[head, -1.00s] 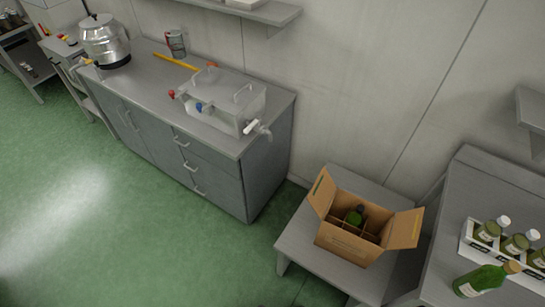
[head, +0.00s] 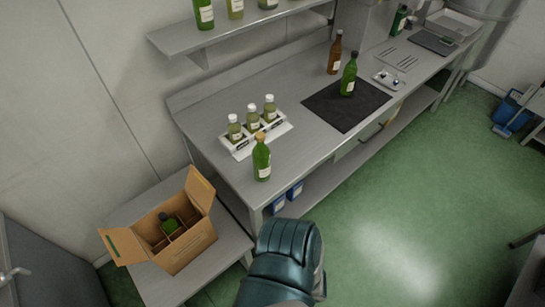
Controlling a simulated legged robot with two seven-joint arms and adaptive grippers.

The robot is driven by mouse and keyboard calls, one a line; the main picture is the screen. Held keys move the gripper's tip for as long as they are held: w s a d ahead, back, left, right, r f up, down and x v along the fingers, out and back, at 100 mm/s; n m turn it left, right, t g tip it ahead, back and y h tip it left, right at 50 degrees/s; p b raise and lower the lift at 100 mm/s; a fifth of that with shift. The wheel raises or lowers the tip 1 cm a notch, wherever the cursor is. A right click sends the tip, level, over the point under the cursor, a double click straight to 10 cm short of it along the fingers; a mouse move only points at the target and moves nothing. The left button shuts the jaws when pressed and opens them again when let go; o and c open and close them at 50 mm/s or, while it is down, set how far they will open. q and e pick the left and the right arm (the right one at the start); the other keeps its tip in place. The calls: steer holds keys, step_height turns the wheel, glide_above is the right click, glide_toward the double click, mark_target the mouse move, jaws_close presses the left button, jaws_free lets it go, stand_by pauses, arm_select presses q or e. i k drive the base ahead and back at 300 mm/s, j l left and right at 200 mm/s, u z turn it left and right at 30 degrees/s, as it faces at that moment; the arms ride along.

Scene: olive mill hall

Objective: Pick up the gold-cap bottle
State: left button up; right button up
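The gold-cap bottle (head: 262,161) is green with a pale label and a gold cap. It stands upright near the front left edge of the steel worktop (head: 215,115), just in front of a white rack of small bottles. Nothing holds it. A dark teal link of my own arm shows at the bottom centre, below and apart from the bottle. No gripper fingers show.
The white rack (head: 241,153) holds three white-capped jars. A black mat (head: 330,108) with a green bottle (head: 349,74) and a brown bottle (head: 335,53) are further right. An open cardboard box (head: 190,249) with a dark green bottle sits on a lower table at left. A shelf (head: 220,39) hangs above.

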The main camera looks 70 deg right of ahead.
mark_target(261, 152)
steer(key=z, duration=2.35)
steer(key=i+l+z, duration=0.15)
steer(key=l, duration=0.2)
steer(key=i+l+z, duration=0.1)
steer(key=l, duration=0.2)
steer(key=i+l+z, duration=0.15)
steer(key=l, duration=0.15)
